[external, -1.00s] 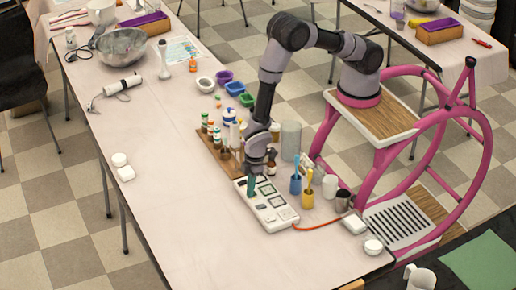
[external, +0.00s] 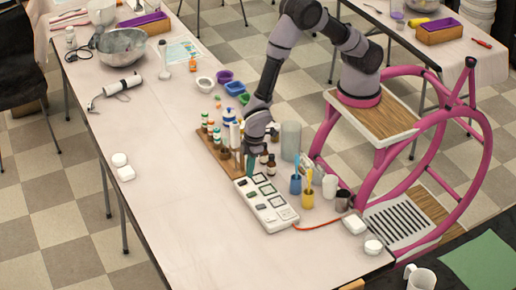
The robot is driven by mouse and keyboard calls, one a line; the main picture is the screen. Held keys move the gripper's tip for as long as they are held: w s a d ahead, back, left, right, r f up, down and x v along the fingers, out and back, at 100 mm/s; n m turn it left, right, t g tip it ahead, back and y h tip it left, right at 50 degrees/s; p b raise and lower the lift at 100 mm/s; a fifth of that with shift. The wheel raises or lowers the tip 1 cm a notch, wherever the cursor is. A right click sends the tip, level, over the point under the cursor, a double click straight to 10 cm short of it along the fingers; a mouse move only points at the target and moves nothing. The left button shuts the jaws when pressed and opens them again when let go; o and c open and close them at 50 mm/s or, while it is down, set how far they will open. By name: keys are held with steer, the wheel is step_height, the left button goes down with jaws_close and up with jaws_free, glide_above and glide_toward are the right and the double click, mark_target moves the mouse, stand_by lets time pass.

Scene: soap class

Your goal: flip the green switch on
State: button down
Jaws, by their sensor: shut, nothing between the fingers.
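The white switch panel (external: 267,203) lies on the long table. It has a row of small dark switches along its left side and green-framed squares along its right side. A dark greenish switch (external: 240,182) shows at the far left corner; its on or off position is too small to tell. My gripper (external: 250,174) points down at the far end of the panel, with its teal fingers shut and empty. The fingertips are close to the panel's far edge; I cannot tell whether they touch it.
A wooden rack (external: 217,152) with several bottles stands just beyond the panel. Blue (external: 295,185) and yellow (external: 307,198) cups with tools and a grey cylinder (external: 291,140) stand to the right. An orange cord (external: 320,225) runs from the panel.

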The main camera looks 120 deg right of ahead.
steer(key=shift+w+r, duration=0.2)
steer(key=shift+r, duration=1.15)
steer(key=shift+w+r, duration=0.15)
steer(key=shift+r, duration=1.2)
steer(key=s+d+r+m+t, duration=0.1)
steer(key=s+r, duration=0.2)
steer(key=r, duration=0.6)
steer(key=s+d+r+m+t+y, duration=0.1)
steer(key=s+r, duration=0.2)
steer(key=r, duration=0.5)
steer(key=s+d+r+t, duration=0.1)
steer(key=s+d+r, duration=0.15)
steer(key=r, duration=0.65)
steer(key=s+r+m+t, duration=0.1)
steer(key=s+r, duration=0.4)
steer(key=s, duration=0.4)
steer(key=s+d+r+m+t+y, duration=0.1)
steer(key=s+r, duration=0.5)
steer(key=s, duration=0.4)
steer(key=shift+r+t, duration=0.15)
steer(key=shift+t, duration=0.25)
